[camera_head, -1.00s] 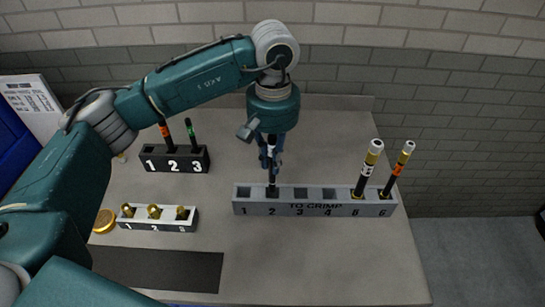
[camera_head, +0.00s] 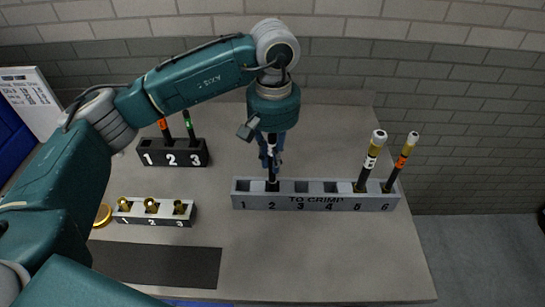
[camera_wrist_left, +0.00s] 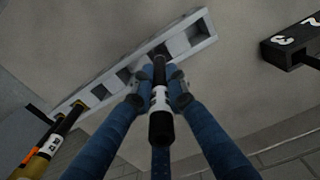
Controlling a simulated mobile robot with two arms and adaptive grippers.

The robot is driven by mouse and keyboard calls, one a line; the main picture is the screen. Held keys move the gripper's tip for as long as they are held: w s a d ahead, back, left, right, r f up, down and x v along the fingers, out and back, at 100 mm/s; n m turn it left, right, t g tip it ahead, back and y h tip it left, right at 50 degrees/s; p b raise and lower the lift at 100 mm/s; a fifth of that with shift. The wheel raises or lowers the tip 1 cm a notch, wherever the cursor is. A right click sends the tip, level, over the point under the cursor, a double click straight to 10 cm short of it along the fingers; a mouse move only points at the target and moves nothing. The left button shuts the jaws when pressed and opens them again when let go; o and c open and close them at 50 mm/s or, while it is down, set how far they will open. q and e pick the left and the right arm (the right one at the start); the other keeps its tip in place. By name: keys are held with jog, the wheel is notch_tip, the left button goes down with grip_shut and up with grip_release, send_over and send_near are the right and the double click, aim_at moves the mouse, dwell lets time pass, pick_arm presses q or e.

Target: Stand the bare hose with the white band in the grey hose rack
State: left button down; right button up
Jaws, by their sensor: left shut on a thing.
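My left gripper (camera_head: 270,158) is shut on a black bare hose (camera_head: 272,180) and holds it about upright. The hose also shows between the blue fingers in the left wrist view (camera_wrist_left: 160,124), with its white band (camera_wrist_left: 160,97) facing that camera. The grey hose rack (camera_head: 315,204), marked TO CRIMP, stands on the table below the gripper. The hose's lower end is at slot 2 of the rack and looks to be inside it; how deep is hidden. My right gripper is not in view.
Two hoses with metal ends stand in slots 5 (camera_head: 371,160) and 6 (camera_head: 402,162). Slots 1, 3 and 4 look empty. A black rack (camera_head: 173,158) with two hoses and a white-fronted rack (camera_head: 153,219) with brass fittings are at left. A dark mat (camera_head: 160,266) lies in front.

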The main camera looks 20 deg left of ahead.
aim_at(273, 135)
pick_arm(q)
jog(key=shift+f+b, duration=1.1)
jog(key=shift+f, duration=0.2)
jog(key=shift+f+b, duration=1.2)
jog(key=shift+f, duration=0.05)
jog(key=shift+r, duration=0.1)
jog(key=c, duration=1.7)
grip_release()
jog(key=shift+o, duration=0.3)
notch_tip(273, 135, up, 12)
